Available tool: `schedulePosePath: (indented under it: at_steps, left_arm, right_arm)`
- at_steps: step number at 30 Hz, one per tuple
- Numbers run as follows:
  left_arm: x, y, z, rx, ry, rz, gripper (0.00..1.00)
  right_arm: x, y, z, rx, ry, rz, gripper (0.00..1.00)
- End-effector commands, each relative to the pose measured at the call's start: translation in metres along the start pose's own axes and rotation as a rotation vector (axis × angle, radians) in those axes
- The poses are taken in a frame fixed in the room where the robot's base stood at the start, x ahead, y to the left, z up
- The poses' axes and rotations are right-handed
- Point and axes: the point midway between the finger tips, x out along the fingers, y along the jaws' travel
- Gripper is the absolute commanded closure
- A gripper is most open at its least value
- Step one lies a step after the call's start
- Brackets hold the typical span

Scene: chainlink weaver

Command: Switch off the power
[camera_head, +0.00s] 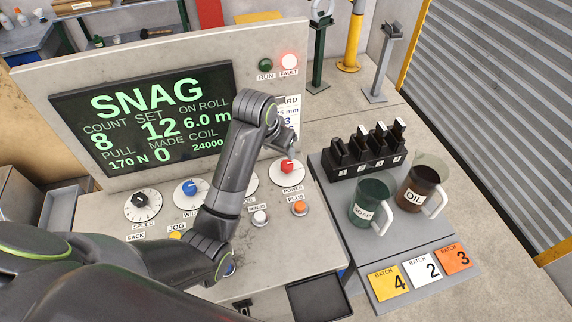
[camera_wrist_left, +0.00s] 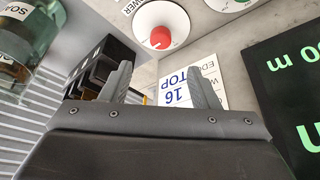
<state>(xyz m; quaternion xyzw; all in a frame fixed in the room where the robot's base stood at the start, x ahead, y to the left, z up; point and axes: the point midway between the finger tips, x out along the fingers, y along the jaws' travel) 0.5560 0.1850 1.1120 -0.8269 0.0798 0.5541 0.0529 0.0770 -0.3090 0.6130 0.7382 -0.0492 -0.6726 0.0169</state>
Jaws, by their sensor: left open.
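The POWER knob is a red knob (camera_head: 287,166) on a white round dial, at the right of the console face. The red knob also shows in the left wrist view (camera_wrist_left: 161,38), just beyond my fingertips. My left gripper (camera_head: 284,146) is above and behind the knob in the head view, close to the card on the console's back panel. In the left wrist view its two fingers (camera_wrist_left: 163,80) are apart with nothing between them, and the knob lies clear of them. My left forearm hides part of the console's middle. My right gripper is not in view.
A white button (camera_head: 260,217) and an orange button (camera_head: 299,208) sit in front of the POWER dial. Right of the console, a side table holds SOAP (camera_head: 371,203) and OIL (camera_head: 424,182) jugs.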

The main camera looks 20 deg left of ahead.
Motion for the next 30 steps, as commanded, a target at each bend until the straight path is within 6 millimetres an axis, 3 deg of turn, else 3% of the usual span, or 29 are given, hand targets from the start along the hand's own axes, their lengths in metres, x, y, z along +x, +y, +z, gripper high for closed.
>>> schedulePosePath:
  at_steps: [16,24,30]
  left_arm:
    - [0.092,0.0,0.0,0.0,-0.002,-0.001,0.45]
    - [0.117,0.0,-0.001,0.0,0.001,-0.001,0.45]
    - [0.122,0.0,-0.001,0.0,0.003,-0.001,0.45]
  right_arm:
    - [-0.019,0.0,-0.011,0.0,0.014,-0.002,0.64]
    - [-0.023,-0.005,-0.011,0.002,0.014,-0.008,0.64]
    - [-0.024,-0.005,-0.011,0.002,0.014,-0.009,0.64]
